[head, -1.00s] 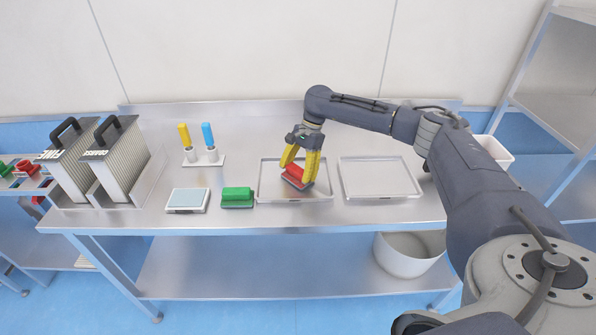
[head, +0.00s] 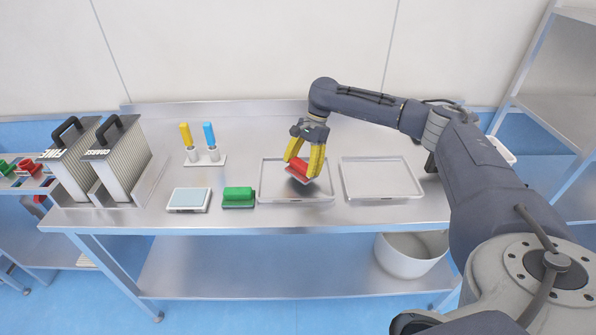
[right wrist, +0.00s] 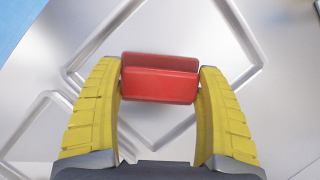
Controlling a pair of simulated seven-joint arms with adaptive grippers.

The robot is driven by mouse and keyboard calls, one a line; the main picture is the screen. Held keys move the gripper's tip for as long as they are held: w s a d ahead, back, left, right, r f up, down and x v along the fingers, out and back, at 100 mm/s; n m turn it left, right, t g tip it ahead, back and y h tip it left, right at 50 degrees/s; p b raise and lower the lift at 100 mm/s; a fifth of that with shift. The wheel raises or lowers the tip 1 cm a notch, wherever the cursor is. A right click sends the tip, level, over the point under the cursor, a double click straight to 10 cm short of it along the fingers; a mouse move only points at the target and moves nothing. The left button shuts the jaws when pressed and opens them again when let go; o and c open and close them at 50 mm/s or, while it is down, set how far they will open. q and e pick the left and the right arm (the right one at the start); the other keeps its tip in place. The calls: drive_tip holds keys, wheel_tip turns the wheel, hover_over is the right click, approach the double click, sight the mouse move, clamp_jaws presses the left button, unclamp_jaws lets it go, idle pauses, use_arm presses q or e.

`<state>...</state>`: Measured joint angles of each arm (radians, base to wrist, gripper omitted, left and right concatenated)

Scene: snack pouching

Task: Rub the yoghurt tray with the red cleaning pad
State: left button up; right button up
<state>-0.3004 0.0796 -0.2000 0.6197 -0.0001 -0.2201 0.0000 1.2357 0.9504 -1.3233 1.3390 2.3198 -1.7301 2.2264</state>
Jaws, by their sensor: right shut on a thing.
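The red cleaning pad (head: 298,170) is held in my right gripper (head: 305,164), whose yellow fingers are shut on its grip from both sides. The pad is over the left one of two shallow metal trays (head: 263,191); it is tilted, and I cannot tell for sure whether its underside touches the tray. In the right wrist view the red pad (right wrist: 160,85) sits between the two yellow fingers, with tray rims behind it. I cannot tell by any label which tray is the yoghurt tray. My left gripper is not in view.
The second metal tray (head: 344,187) lies just right. A green pad (head: 238,197) and a small scale (head: 188,199) lie to the left. A holder with yellow (head: 186,134) and blue (head: 209,134) handles stands behind. Two graters (head: 122,160) stand at the far left.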

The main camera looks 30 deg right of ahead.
drive_tip(key=shift+r, duration=2.95)
